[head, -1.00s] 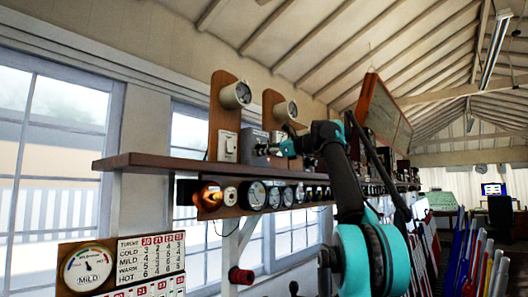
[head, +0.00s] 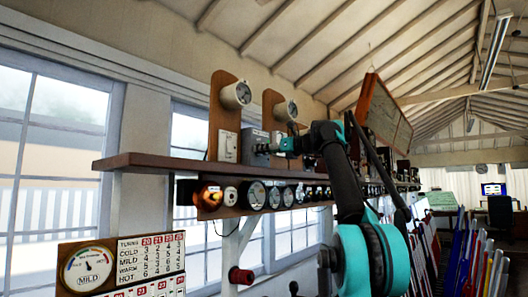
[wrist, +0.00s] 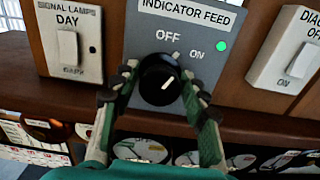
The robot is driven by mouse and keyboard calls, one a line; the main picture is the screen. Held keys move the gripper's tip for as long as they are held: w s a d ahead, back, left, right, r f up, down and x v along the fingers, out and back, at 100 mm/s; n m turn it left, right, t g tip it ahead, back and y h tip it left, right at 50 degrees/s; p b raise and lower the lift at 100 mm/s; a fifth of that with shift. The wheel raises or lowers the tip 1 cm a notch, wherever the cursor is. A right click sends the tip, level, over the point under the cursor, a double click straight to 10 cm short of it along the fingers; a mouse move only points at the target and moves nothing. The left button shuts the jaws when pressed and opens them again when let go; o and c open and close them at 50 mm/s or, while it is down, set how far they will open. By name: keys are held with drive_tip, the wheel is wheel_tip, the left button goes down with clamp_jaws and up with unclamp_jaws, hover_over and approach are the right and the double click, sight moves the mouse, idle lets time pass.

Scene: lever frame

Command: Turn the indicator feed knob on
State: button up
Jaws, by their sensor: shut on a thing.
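The indicator feed box is a grey panel (wrist: 190,50) labelled "INDICATOR FEED", with OFF at top middle and ON to its right. Its round black knob (wrist: 159,92) has a white mark pointing up and right, towards ON. A small green light (wrist: 221,46) shows beside ON. My gripper (wrist: 160,85) is shut on the knob, one finger on each side. In the head view the grey box (head: 254,140) stands on the shelf, with my gripper (head: 272,147) at its front; the knob is hidden there.
A signal lamps switch (wrist: 68,45) is to the left of the box and another switch (wrist: 300,60) to its right. The wooden shelf (head: 150,161) runs beneath, with several round gauges (head: 257,194) below it. Coloured levers (head: 480,265) stand at the lower right.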

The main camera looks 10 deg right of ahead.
drive_tip(key=shift+m, duration=2.4)
drive_tip(key=o, duration=2)
drive_tip(key=shift+v, duration=3)
drive_tip(key=v, duration=1.2)
